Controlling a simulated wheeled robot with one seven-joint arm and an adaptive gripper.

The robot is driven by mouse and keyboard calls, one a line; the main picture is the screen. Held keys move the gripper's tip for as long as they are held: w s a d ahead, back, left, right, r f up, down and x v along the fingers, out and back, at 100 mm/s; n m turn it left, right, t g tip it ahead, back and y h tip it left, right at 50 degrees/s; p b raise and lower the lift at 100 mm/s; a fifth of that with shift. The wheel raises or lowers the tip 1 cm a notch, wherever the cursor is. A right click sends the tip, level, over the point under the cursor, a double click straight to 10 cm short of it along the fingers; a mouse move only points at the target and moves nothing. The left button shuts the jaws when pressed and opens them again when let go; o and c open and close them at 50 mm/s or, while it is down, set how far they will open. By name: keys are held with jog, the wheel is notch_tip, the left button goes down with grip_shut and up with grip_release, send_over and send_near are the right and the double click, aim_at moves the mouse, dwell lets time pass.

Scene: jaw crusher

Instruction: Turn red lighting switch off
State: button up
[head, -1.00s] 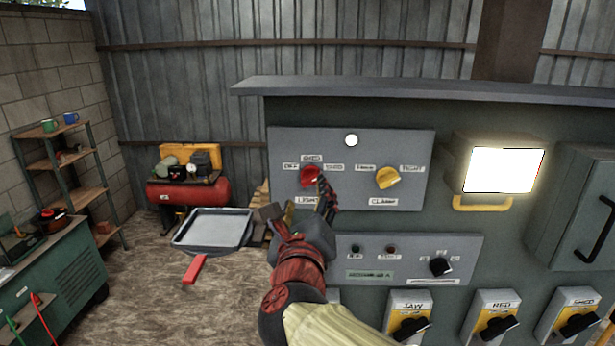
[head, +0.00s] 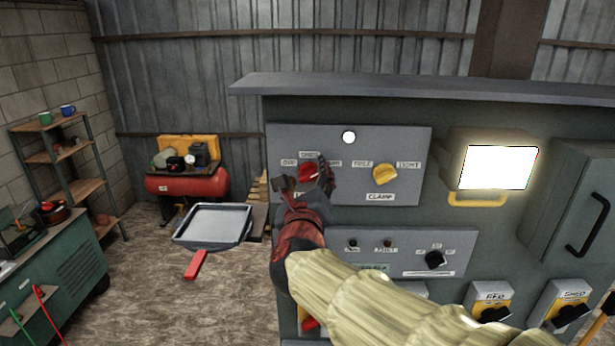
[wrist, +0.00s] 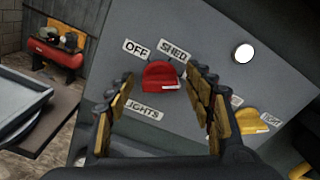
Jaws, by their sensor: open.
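The red lighting switch (head: 308,172) is a rotary knob on the upper grey panel (head: 408,140) of the cabinet. Labels OFF and SHED sit around it, with a further label partly hidden and LIGHTS below. In the wrist view, the red knob (wrist: 161,75) lies between my fingers, its face toward the camera; a small white mark shows at its lower edge. My gripper (head: 305,186) is open, with one finger to each side of the knob. The wrist view shows the gripper (wrist: 163,88) spread wider than the knob; whether a finger touches it cannot be told.
A yellow CLAMP knob (head: 385,174) is to the right on the same panel, near my right finger. A white round lamp (head: 348,137) sits above. A lower panel (head: 405,262) has a black knob (head: 435,260). A lit floodlight (head: 498,168) stands at right.

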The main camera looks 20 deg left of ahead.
jog(key=shift+c, duration=0.8)
jog(key=c, duration=1)
